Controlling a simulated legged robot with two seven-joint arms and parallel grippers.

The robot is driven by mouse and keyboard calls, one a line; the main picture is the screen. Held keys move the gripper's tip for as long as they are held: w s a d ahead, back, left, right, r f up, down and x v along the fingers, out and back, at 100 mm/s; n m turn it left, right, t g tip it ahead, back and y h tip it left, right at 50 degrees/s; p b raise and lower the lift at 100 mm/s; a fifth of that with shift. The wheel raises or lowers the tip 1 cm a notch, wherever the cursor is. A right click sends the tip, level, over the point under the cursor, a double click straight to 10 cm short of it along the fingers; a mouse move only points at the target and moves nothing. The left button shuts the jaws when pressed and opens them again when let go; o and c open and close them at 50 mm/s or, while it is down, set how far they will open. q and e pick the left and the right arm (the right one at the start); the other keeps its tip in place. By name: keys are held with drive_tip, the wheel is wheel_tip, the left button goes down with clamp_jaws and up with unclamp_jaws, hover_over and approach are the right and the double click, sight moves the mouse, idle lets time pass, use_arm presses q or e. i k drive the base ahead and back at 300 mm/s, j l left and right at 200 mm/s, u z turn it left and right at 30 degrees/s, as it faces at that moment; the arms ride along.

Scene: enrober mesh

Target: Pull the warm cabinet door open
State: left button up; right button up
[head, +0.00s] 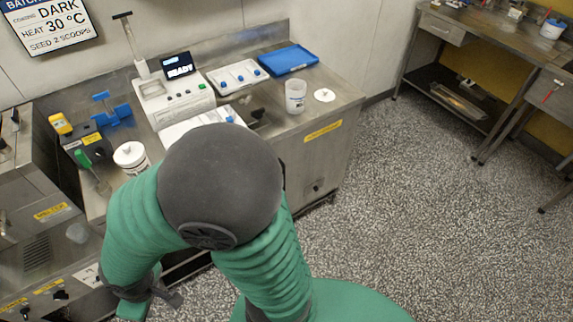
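The steel front of the counter (305,160) carries a yellow label (323,131) whose small text I cannot read surely. A small dark knob or lock (318,188) sits below the label. This may be the warm cabinet; no door stands visibly open, and my arm hides the front's left part. My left arm bends at a large dark elbow in front of the counter. Its gripper (160,296) is low at the left, partly hidden, near the lower front of the units. I cannot see whether its fingers are apart. My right gripper is not in view.
On the counter are a white machine (175,100) with a display, a blue tray (288,59), a clear cup (295,96) and a white jar (131,157). A steel melter unit (40,235) stands left. Speckled floor (430,200) is clear to the right, before another bench (490,45).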

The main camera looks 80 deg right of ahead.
sight(320, 150)
drive_tip(key=z, duration=2.75)
drive_tip(key=i+z, duration=0.1)
drive_tip(key=z, duration=0.2)
drive_tip(key=i+j+u, duration=0.1)
drive_tip(key=i+j, duration=0.3)
drive_tip(key=i, duration=0.15)
